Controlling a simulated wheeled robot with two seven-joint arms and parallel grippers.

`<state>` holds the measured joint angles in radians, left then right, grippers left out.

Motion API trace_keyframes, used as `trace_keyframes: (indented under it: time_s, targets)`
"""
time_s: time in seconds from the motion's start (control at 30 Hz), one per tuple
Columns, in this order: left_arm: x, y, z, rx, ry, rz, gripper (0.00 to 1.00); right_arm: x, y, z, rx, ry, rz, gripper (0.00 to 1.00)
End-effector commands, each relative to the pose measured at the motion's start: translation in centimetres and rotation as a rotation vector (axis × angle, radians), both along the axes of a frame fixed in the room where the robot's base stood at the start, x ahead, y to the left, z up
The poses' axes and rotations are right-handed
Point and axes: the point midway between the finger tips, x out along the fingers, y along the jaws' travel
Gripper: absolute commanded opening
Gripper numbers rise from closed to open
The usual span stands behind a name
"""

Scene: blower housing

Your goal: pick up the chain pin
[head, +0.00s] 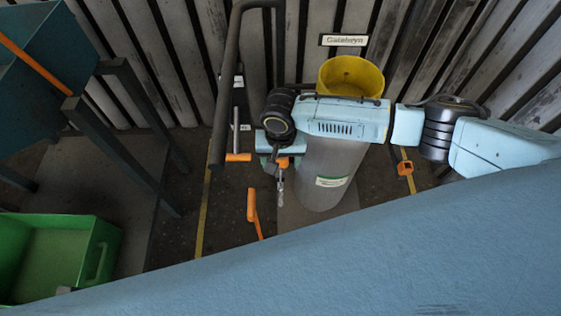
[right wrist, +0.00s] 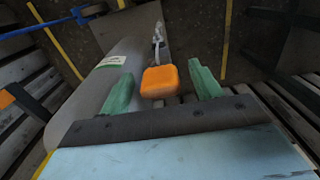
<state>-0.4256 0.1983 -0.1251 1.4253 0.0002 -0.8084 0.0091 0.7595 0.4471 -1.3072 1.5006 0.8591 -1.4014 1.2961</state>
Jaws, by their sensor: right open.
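The chain pin shows in the right wrist view as an orange block-shaped head (right wrist: 158,82) with a grey metal chain or link (right wrist: 157,38) beyond it. In the head view its orange head (head: 284,162) is partly covered by my right gripper, and the metal links hang below it. My right gripper (right wrist: 158,88) is open, with one green finger on each side of the orange head. Gaps show between the head and both fingers. My left gripper is out of view.
A grey cylinder (head: 325,178) with a yellow top (head: 351,76) stands close beside my right arm. A dark curved pipe (head: 223,100) rises to the left. An orange handle (head: 252,206) sits lower down. A green crate (head: 103,245) stands at lower left.

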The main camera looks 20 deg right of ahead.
Motion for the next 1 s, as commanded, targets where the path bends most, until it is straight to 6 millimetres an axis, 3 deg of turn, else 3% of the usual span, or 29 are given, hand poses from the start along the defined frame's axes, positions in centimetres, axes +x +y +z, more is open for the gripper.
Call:
trace_keyframes:
  time_s: [0.13, 0.5, 0.93, 1.0]
  targets:
    - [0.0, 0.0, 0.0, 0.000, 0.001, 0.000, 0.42, 0.0, 0.0, 0.0, 0.000, 0.000, 0.000, 0.64]
    - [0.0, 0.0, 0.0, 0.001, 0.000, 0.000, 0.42, 0.0, 0.0, 0.0, 0.000, 0.000, 0.000, 0.15]
    - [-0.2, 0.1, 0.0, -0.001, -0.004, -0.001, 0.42, 0.0, 0.0, 0.7, 0.000, 0.000, 0.000, 0.14]
    - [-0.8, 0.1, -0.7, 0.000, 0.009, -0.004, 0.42, 0.0, 0.0, 1.1, 0.000, 0.000, -0.001, 0.14]
